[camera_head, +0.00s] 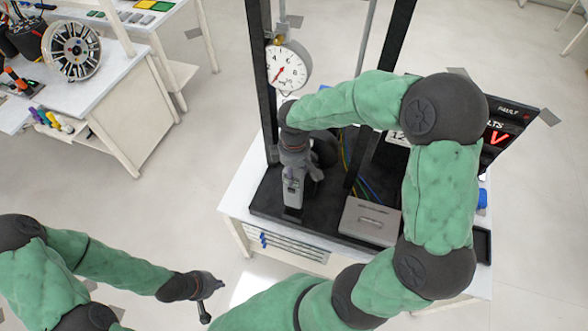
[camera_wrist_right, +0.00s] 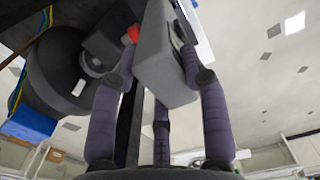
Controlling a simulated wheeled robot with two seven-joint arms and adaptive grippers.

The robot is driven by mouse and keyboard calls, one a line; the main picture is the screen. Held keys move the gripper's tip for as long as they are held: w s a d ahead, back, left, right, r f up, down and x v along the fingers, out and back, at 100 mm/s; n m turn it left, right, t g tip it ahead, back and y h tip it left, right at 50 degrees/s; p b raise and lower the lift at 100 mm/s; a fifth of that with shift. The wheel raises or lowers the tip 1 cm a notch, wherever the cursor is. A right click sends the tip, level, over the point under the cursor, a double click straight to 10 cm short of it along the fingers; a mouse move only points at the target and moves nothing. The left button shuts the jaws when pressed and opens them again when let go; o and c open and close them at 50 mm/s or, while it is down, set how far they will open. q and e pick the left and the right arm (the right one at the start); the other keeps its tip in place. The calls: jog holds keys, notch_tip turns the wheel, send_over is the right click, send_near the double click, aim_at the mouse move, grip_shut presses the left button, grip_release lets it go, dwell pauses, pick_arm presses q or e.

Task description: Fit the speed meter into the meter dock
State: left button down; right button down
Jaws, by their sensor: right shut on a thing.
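My right gripper (camera_head: 293,172) reaches down over the left part of the rig's dark base and is shut on a grey box-shaped piece, which I take to be the speed meter (camera_head: 292,190). In the right wrist view the grey meter (camera_wrist_right: 163,68) sits between the fingers of the gripper (camera_wrist_right: 160,85), tilted, with a small red spot beside its upper edge. I cannot pick out the meter dock for sure; the arm and gripper hide part of the rig. My left gripper (camera_head: 211,298) is empty at the lower left, its fingers apart, away from the rig.
A round dial gauge (camera_head: 288,68) hangs on the rig's left dark post (camera_head: 262,85). A grey box (camera_head: 370,220) stands on the base at right. A display with red digits (camera_head: 499,138) is behind my arm. A side bench (camera_head: 110,75) holds a wheel. Floor between is clear.

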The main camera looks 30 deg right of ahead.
aim_at(294, 189)
jog(key=shift+f+b, duration=1.95)
jog(key=shift+f, duration=0.75)
jog(key=shift+f+b, duration=2)
jog(key=shift+f, duration=0.75)
jog(key=c, duration=0.6)
grip_release()
notch_tip(294, 189, up, 12)
jog(key=shift+f, duration=0.1)
